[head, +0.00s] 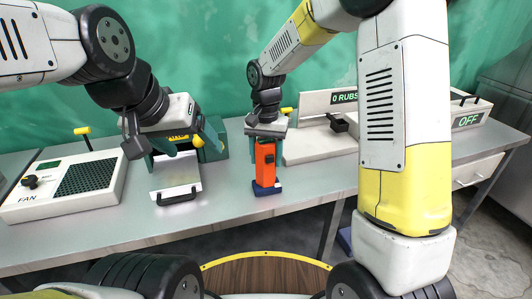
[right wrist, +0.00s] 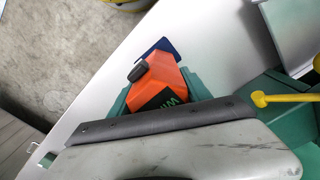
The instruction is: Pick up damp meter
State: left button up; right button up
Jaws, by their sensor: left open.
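The damp meter (head: 267,164) is an orange upright body with a dark button and a dark blue foot, near the front of the grey table. It also shows in the right wrist view (right wrist: 155,80), with its dark display partly covered by my gripper body. My right gripper (head: 266,138) points down over its top. The teal fingers lie against both sides of the orange body, shut on it. Whether the blue foot touches the table I cannot tell. My left gripper (head: 151,149) is open and empty, above a white drawer plate with a black handle (head: 177,197).
A white fan unit (head: 63,186) with a yellow-tipped lever stands at the left. A green device (head: 212,142) is behind my left gripper. A white machine (head: 305,146) with a "0 RUBS" display stands right of the meter. The table front (head: 225,210) is clear.

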jog(key=c, duration=1.1)
jog(key=shift+r, duration=0.15)
